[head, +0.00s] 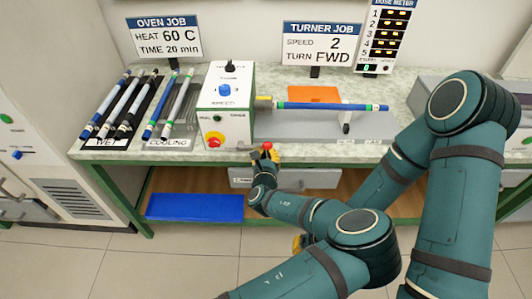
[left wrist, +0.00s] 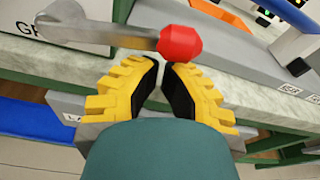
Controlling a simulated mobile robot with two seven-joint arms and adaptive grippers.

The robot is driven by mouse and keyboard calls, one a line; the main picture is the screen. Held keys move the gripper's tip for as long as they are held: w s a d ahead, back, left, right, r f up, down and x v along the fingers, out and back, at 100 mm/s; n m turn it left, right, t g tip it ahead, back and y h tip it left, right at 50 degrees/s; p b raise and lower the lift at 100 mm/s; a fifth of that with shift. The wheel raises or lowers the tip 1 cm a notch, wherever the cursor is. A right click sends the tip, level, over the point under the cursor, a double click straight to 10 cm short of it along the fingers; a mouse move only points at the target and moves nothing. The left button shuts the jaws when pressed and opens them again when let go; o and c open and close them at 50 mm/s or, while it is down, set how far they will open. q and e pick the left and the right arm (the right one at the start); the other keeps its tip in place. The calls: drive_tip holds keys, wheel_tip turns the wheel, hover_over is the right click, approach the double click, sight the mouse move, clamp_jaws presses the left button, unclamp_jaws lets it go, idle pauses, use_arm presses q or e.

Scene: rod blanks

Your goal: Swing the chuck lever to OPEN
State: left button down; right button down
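The chuck lever (head: 244,149) is a grey bar low on the front of the white turner box (head: 226,97). It points right and ends in a red knob (head: 267,146). In the left wrist view, the bar (left wrist: 105,32) runs across the top to the red knob (left wrist: 180,43). A partly cut-off label beginning "GR" (left wrist: 28,28) lies by its left end. My left gripper (left wrist: 162,66) is open with a narrow gap, its fingertips just short of the knob and nothing between them. My right gripper (head: 299,243) is mostly hidden behind my left arm.
A blue rod (head: 325,106) lies level from the turner box to a grey support (head: 346,115). The bench's front edge runs below the lever. A blue bin (head: 195,207) sits underneath.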

sight(267, 148)
use_arm(q)
drive_tip(key=shift+s, duration=0.1)
drive_tip(key=shift+r+n, duration=0.5)
drive_tip(key=shift+d+r+n+h, duration=0.1)
drive_tip(key=shift+r+n+h, duration=0.2)
drive_tip(key=shift+r+n, duration=0.2)
drive_tip(key=shift+r+n+h, duration=0.3)
drive_tip(key=shift+r+n, duration=0.55)
drive_tip(key=shift+n, duration=0.15)
drive_tip(key=r+n, duration=0.1)
drive_tip(key=a+r+n, duration=0.1)
drive_tip(key=n, duration=0.1)
drive_tip(key=shift+r+t+h, duration=0.3)
drive_tip(key=shift+a+r+n+t+h+b, duration=0.3)
drive_tip(key=shift+a+r+n, duration=0.4)
drive_tip(key=shift+n, duration=0.6)
drive_tip(key=shift+a+r+n+t+y+b, duration=0.1)
drive_tip(key=shift+a+r+n+b, duration=0.4)
drive_tip(key=shift+a+n, duration=0.6)
drive_tip(key=shift+a+r+n+t+h+b, duration=0.25)
drive_tip(key=shift+a+r+n, duration=0.35)
drive_tip(key=shift+n, duration=0.9)
drive_tip(key=shift+r, duration=0.15)
